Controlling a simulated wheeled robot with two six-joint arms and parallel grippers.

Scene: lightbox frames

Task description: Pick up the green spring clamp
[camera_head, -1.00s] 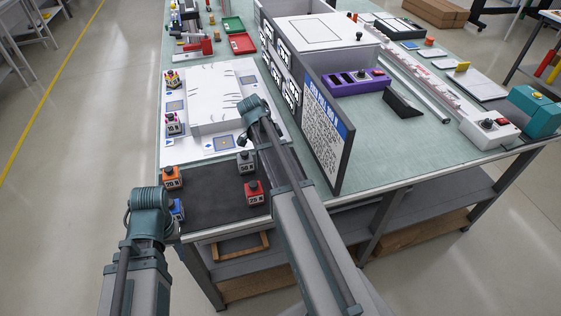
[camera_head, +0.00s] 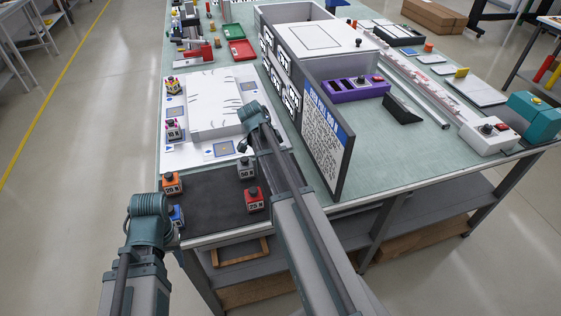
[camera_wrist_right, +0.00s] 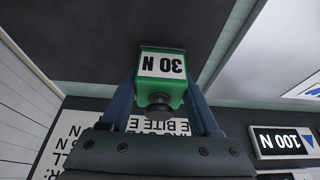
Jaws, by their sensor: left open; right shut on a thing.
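The green spring clamp (camera_wrist_right: 172,91), labelled 30 N, shows upside down in the right wrist view. My right gripper (camera_wrist_right: 162,80) is shut on it, one dark finger on each side. In the head view the green clamp is hidden, and my right arm reaches over the white board, its jaws not clear to see. My left gripper (camera_head: 172,241) is at the left front corner of the dark mat, close to the blue clamp (camera_head: 177,214). Its jaws are mostly hidden by its own wrist; it is open.
On the dark mat (camera_head: 215,205) stand an orange clamp (camera_head: 172,183), a black clamp (camera_head: 246,170) and a red clamp (camera_head: 254,201). A white board (camera_head: 190,152) with two more clamps lies behind. An upright sign panel (camera_head: 325,140) stands right of my right arm.

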